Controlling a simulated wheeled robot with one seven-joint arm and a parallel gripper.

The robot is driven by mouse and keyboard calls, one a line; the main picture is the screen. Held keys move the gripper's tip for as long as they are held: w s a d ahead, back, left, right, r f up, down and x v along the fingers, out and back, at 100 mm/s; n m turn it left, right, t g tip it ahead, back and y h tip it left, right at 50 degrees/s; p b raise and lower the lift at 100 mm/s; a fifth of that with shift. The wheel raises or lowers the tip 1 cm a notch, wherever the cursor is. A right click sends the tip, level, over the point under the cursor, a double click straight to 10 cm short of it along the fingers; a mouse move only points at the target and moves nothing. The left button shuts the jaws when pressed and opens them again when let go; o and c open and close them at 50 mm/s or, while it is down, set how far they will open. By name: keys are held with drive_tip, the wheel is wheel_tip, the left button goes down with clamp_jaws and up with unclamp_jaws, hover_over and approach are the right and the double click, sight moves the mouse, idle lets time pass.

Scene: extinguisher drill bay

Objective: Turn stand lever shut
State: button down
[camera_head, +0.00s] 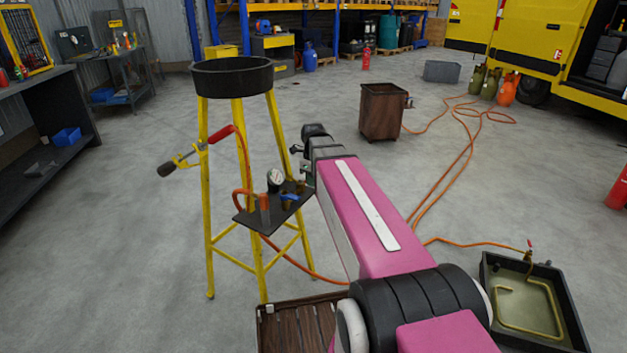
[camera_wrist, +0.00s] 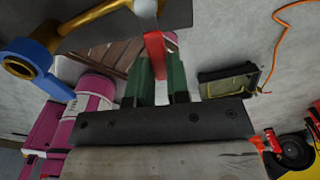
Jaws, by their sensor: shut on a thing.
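The yellow stand (camera_head: 205,200) carries a dark side plate (camera_head: 255,215) with a round gauge (camera_head: 275,180), fittings and a blue handle (camera_head: 289,197). In the wrist view a red lever (camera_wrist: 155,52) joins a pale metal fitting (camera_wrist: 146,9) at the top. My gripper (camera_wrist: 158,75) has its green fingers on either side of this red lever and is shut on it. A blue handle (camera_wrist: 45,70) on a brass fitting is close by at upper left. In the head view my wrist is beside the plate's right end, and the fingers and red lever are mostly hidden.
A black bowl (camera_head: 232,77) tops the stand, and a red-handled nozzle (camera_head: 190,158) hangs at its left. A slatted wooden pallet (camera_head: 285,330) lies below. A tray (camera_head: 560,325) with yellowish liquid is at lower right.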

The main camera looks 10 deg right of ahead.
drive_tip(key=c, duration=1.1)
unclamp_jaws()
wheel_tip(320, 180, up, 11)
drive_tip(key=shift+f, duration=0.1)
drive_tip(key=shift+s, duration=0.1)
